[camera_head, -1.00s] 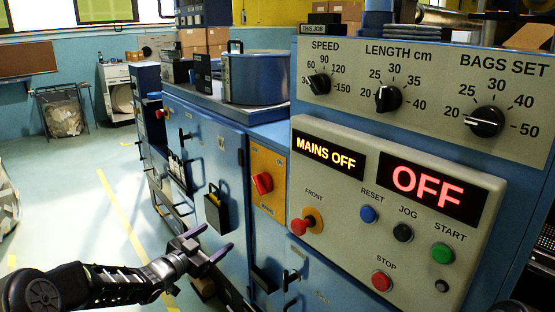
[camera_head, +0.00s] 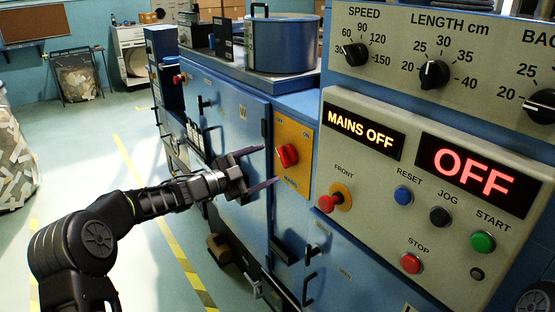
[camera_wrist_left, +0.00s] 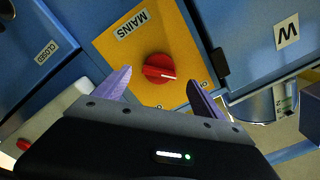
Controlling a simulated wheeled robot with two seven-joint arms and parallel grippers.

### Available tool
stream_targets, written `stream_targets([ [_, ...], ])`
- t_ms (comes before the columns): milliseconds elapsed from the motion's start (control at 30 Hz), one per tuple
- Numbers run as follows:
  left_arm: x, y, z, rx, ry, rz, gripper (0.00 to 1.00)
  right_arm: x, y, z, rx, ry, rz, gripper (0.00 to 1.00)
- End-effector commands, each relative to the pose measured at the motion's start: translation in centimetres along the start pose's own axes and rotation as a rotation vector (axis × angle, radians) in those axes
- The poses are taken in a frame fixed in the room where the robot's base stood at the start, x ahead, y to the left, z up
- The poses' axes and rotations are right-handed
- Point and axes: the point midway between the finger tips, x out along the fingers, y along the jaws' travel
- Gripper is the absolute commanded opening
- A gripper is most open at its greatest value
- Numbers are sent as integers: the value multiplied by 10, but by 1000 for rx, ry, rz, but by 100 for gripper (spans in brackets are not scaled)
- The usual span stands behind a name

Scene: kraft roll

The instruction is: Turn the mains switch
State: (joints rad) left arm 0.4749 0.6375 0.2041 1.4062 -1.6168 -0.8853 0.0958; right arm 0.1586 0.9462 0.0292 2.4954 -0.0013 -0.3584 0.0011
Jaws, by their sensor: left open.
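The mains switch is a red rotary knob (camera_head: 287,155) on a yellow plate (camera_head: 293,132) on the blue machine's side. In the left wrist view the red knob (camera_wrist_left: 159,68) shows a white pointer line, on the yellow plate (camera_wrist_left: 125,48) labelled MAINS. My left gripper (camera_head: 268,167) is open, with its purple fingertips just short of the knob. In the left wrist view its fingers (camera_wrist_left: 160,85) stand to either side of the knob, with nothing between them. A display (camera_head: 361,130) reads MAINS OFF. My right gripper is not in view.
The control panel (camera_head: 420,180) to the right carries a red front knob (camera_head: 328,203), coloured buttons and a red OFF display (camera_head: 475,174). Handles (camera_head: 309,289) jut out below the yellow plate. A blue pot (camera_head: 283,44) stands on top. The floor at left is mostly clear.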

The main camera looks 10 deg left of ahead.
Motion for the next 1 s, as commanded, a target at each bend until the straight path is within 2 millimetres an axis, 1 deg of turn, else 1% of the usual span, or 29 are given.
stream_targets([
  [33,9,0,-2,-1,4,2,80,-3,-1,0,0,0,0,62],
  [100,21,0,-2,-1,4,2,80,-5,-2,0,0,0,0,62],
  [200,35,0,-2,0,2,2,80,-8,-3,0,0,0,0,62],
  [300,46,0,-1,0,2,1,80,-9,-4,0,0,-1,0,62],
  [433,51,0,-1,0,0,0,80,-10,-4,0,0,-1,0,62],
  [667,52,0,0,0,0,0,80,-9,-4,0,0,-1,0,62],
  [1000,51,0,0,0,1,0,52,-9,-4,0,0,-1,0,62],
])
